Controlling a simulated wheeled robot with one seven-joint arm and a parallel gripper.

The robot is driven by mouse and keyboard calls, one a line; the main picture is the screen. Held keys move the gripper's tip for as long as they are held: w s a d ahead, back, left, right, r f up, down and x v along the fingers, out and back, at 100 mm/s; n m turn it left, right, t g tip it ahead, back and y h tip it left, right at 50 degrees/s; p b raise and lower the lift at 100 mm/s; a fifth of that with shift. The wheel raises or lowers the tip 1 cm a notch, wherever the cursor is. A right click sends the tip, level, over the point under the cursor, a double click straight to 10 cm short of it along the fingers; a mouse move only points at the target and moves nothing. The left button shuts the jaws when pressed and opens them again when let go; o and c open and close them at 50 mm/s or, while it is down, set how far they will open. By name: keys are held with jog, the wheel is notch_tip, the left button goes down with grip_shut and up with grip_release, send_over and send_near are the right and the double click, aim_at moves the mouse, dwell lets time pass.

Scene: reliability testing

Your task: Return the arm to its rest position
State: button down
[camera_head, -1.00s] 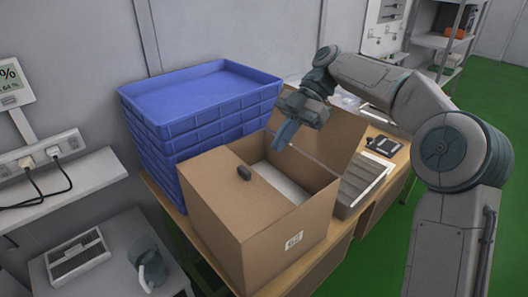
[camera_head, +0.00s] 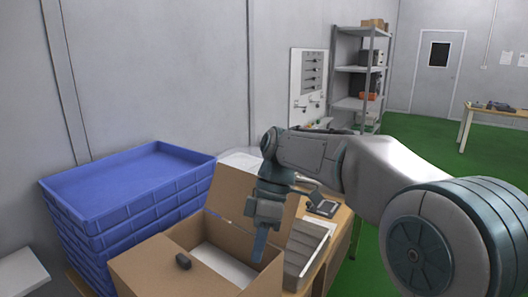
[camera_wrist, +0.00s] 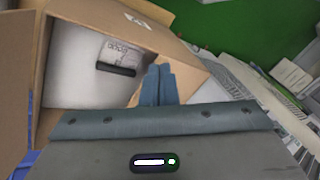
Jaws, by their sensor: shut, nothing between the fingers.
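My gripper (camera_head: 259,246) is shut with nothing between its fingers. In the head view it points down over the right side of the open cardboard box (camera_head: 150,268), in front of the raised flap. In the wrist view the blue-grey fingers (camera_wrist: 158,84) lie together at the box's edge (camera_wrist: 185,62). My arm bends back from the gripper to the lower right of the head view. I cannot tell whether the fingertips are below the rim of the box.
Stacked blue trays (camera_head: 125,187) stand left of the box. A grey ribbed tray (camera_head: 302,247) and a dark device (camera_head: 322,207) lie on the wooden table right of it. A metal shelf (camera_head: 352,104) stands at the back; green floor is open at right.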

jog(key=s+d+f+m+t+h, duration=0.1)
jog(key=s+d+f+m+t, duration=0.2)
jog(key=s+d+m, duration=0.3)
jog(key=s+d+f+m+t+h, duration=0.1)
jog(key=s+d+f+m+t, duration=0.3)
jog(key=d+m, duration=0.6)
notch_tip(320, 180, down, 2)
jog(key=s+m, duration=0.2)
jog(key=s, duration=0.1)
jog(key=shift+d+h+p, duration=0.3)
jog(key=shift+d+h, duration=0.05)
jog(key=shift+h, duration=0.05)
